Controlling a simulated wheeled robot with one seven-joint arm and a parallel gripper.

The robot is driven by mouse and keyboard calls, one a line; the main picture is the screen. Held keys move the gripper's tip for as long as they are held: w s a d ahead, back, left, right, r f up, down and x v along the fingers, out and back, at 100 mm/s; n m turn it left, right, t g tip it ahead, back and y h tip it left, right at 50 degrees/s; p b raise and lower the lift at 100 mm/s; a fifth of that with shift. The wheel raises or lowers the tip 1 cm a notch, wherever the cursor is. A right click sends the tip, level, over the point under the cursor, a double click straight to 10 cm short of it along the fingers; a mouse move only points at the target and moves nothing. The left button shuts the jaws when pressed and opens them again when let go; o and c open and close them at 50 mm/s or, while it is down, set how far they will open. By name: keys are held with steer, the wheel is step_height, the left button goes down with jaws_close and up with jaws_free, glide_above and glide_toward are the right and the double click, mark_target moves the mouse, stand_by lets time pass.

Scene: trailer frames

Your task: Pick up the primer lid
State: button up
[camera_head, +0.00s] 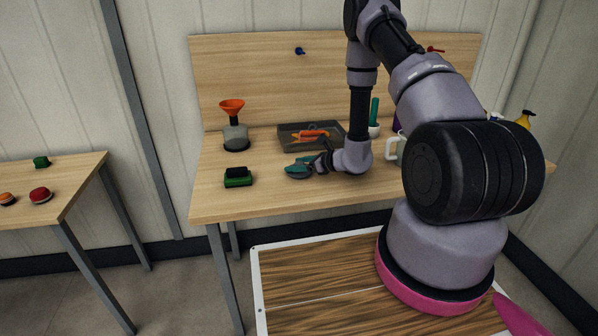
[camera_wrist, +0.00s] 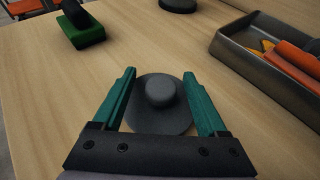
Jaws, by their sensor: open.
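The primer lid seems to be the dark grey round disc with a raised knob (camera_wrist: 160,92) in the wrist view. It lies flat on the wooden table. My gripper (camera_wrist: 161,84) is open, with its green fingers on either side of the lid's knob and over the disc's side edges. I cannot tell whether the fingers touch it. In the head view my gripper (camera_head: 302,163) is low over the table, and the lid (camera_head: 298,173) shows only partly below the fingers.
A grey tray (camera_head: 283,139) with orange tools stands just behind my gripper. A green and black block (camera_head: 238,179) lies to the left. A grey container with an orange funnel (camera_head: 234,118) stands at the back left. The table's front left is clear.

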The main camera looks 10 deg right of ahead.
steer(key=shift+x, duration=1.15)
steer(key=shift+d, duration=0.1)
jaws_close()
